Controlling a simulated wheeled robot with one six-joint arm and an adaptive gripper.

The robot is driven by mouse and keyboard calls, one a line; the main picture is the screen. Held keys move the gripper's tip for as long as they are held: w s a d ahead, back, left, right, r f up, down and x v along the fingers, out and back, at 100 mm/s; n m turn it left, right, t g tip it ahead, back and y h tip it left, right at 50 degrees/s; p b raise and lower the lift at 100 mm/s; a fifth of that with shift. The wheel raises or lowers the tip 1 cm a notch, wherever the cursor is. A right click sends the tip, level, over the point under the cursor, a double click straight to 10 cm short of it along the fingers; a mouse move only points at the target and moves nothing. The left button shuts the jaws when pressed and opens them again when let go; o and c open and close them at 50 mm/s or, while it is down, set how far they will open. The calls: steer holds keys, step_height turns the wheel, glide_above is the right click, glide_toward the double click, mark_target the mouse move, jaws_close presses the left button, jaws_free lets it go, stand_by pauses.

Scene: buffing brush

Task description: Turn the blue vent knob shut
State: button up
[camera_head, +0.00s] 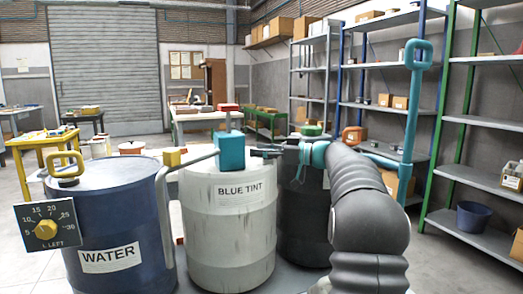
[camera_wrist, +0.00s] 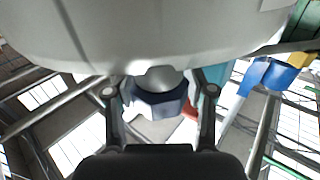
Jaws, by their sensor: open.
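The blue vent knob (camera_wrist: 160,98) shows in the wrist view as a dark blue faceted piece below a grey rounded hub. My gripper (camera_wrist: 160,93) is open, with one finger on each side of the knob. A small gap seems to show at each side; contact is unclear. In the head view my gripper (camera_head: 268,151) is over the top of the white drum labelled BLUE TINT (camera_head: 230,225), right of a teal block (camera_head: 230,152). I cannot make out the knob in the head view.
A blue WATER drum (camera_head: 110,225) with a yellow-knobbed dial (camera_head: 47,228) stands at left. A dark drum (camera_head: 302,230) stands right of the white one, partly behind my arm. A grey pipe (camera_head: 167,225) runs between the left drums. Shelves (camera_head: 480,180) line the right.

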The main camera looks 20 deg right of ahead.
steer(key=c, duration=1)
